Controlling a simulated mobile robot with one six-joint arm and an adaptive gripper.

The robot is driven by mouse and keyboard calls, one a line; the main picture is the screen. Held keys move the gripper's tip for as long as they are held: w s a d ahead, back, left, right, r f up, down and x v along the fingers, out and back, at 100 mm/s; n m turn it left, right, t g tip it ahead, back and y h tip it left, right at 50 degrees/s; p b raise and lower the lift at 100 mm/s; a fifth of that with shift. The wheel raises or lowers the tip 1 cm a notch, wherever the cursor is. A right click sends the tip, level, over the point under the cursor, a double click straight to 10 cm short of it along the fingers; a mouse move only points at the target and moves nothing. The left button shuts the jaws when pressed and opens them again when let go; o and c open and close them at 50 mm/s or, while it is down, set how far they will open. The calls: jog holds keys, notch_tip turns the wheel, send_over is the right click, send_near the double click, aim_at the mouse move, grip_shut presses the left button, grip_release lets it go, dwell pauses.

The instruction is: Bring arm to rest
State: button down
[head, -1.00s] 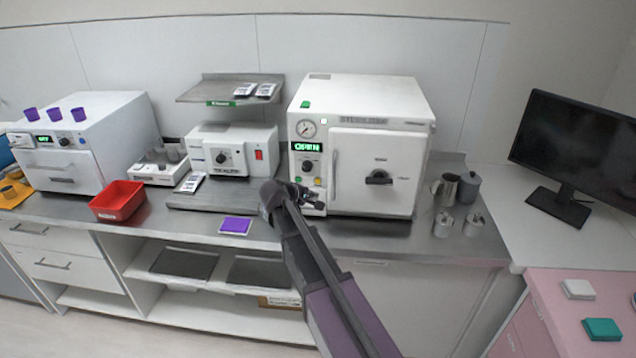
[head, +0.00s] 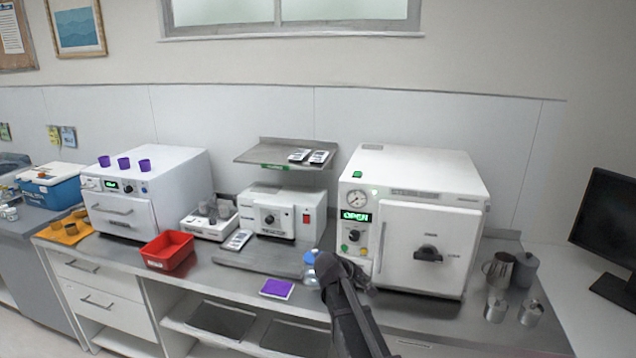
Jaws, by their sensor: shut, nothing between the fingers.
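My arm reaches up from the bottom of the head view, and its dark end with my gripper (head: 361,278) is in front of the lower left corner of the white sterilizer (head: 465,235). The gripper is small and dark here; it is shut and holds nothing. The sterilizer's display reads OPEN, though its door with the dark handle looks closed against the front. The arm hides part of the counter edge.
A blue-capped bottle (head: 310,268) stands just left of the arm. A purple pad (head: 277,289), a red bin (head: 168,251) and a sealing machine (head: 283,212) are further left. Metal cups (head: 496,309) stand right of the sterilizer. A monitor (head: 608,225) is at the right edge.

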jog(key=s+f+m+g+y, duration=0.3)
jog(key=s+y, duration=0.1)
jog(key=s, duration=0.8)
jog(key=s+f+m+g+y, duration=0.2)
jog(key=s+f+m+y, duration=0.1)
jog(key=s, duration=0.9)
jog(key=shift+f+m+g+y, duration=0.4)
jog(key=shift+m+y, duration=0.2)
jog(key=shift+m, duration=0.1)
jog(key=shift+w+a, duration=0.1)
